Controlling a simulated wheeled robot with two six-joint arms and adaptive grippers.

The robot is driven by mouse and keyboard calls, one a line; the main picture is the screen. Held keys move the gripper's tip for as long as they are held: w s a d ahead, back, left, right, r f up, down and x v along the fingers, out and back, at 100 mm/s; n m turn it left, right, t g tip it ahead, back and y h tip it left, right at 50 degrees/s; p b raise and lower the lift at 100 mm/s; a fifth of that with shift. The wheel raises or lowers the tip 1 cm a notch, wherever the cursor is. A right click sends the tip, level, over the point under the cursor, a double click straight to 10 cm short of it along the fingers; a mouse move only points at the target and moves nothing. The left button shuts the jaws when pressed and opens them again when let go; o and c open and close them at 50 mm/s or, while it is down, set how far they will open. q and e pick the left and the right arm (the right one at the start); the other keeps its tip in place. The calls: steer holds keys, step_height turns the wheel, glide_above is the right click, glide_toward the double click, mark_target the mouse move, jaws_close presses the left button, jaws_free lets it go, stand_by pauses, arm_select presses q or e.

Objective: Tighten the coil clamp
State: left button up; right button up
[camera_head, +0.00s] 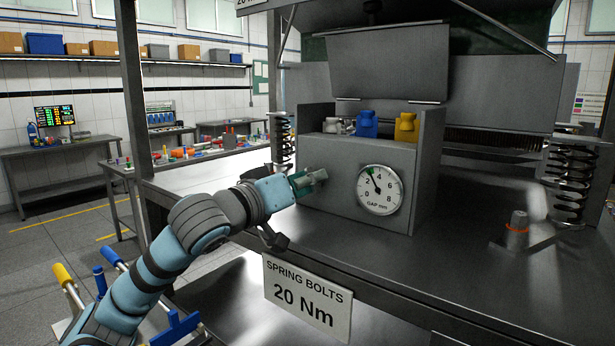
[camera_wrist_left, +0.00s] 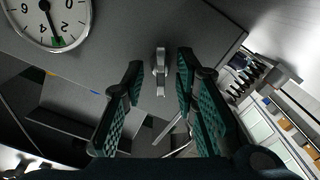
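The grey box (camera_head: 345,160) stands on the dark metal bench and carries a round "GAP mm" gauge (camera_head: 379,190). The gauge also shows in the left wrist view (camera_wrist_left: 47,20), its needle near the green mark. A small metal handle (camera_wrist_left: 160,70) sticks out of the box face left of the gauge; I take it to be the clamp's handle. My left gripper (camera_head: 310,180) is at that face. In the left wrist view its fingers (camera_wrist_left: 160,66) are open, one on each side of the handle, with gaps showing. In the head view the gripper hides the handle. My right gripper is not in view.
Coil springs stand at the left (camera_head: 282,138) and right (camera_head: 569,180) of the bench. A dark peg with an orange ring (camera_head: 517,230) stands at right. Blue (camera_head: 367,124) and yellow (camera_head: 406,128) pieces sit on the box. A "SPRING BOLTS 20 Nm" sign (camera_head: 307,297) hangs in front.

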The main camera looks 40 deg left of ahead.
arm_select(q)
jaws_close()
steer(key=shift+m, duration=0.3)
steer(key=m+p, duration=0.2)
steer(key=m, duration=0.3)
steer(key=shift+r+p, duration=0.15)
steer(key=shift+p, duration=0.15)
steer(key=m+p, duration=0.2)
steer(key=m, duration=0.3)
steer(key=shift+m, duration=0.4)
steer(key=m+p, duration=0.2)
steer(key=m, duration=0.4)
steer(key=shift+d, duration=0.1)
steer(key=m+p, duration=0.2)
steer(key=m, duration=0.4)
steer(key=shift+m+p, duration=0.3)
